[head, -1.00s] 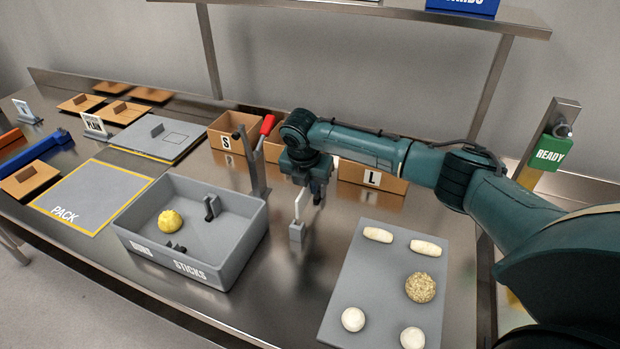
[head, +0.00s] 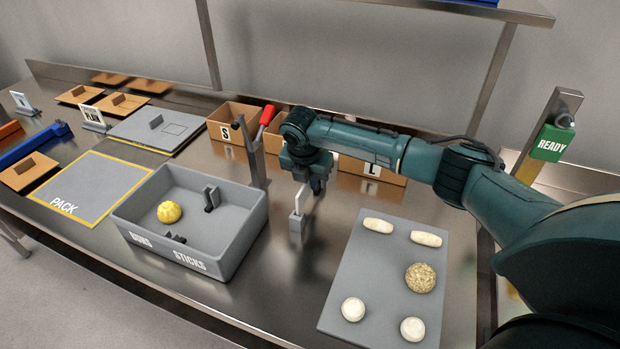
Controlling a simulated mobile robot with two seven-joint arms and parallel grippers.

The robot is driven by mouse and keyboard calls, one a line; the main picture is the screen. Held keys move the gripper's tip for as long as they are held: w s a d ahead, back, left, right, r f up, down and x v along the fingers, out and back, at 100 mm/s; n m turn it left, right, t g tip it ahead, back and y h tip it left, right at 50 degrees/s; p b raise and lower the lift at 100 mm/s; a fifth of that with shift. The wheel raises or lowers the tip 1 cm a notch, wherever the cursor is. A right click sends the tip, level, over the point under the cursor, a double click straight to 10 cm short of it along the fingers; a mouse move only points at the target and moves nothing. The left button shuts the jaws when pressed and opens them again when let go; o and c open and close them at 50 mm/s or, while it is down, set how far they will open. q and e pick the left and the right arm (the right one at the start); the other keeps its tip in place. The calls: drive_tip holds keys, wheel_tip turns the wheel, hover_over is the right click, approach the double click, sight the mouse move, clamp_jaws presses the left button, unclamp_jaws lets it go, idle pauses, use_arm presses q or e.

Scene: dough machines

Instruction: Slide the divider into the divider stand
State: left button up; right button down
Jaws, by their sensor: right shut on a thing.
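The divider (head: 300,201) is a thin white plate, seen nearly edge-on and upright near the middle of the table. The divider stand (head: 296,223) is a small grey block on the table directly below it. The divider's lower edge meets the top of the stand in the picture; I cannot tell how far it sits in the slot. My right gripper (head: 317,186) points down just behind and right of the divider and is shut on it, though the grip itself is partly hidden. My left gripper is not in view.
A grey bin (head: 240,238) labelled BUNS and STICKS stands left of the stand. A grey tray (head: 380,285) with dough pieces lies to the right. Cardboard boxes (head: 371,179) and a red-handled lever (head: 267,115) stand behind. The table in front of the stand is clear.

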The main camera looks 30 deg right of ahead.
sight(310, 192)
drive_tip(key=shift+f+b, duration=0.6)
drive_tip(key=shift+f, duration=1)
drive_tip(key=c, duration=1.5)
unclamp_jaws()
drive_tip(key=v, duration=1.3)
drive_tip(key=shift+w+r, duration=0.1)
drive_tip(key=shift+r, duration=0.05)
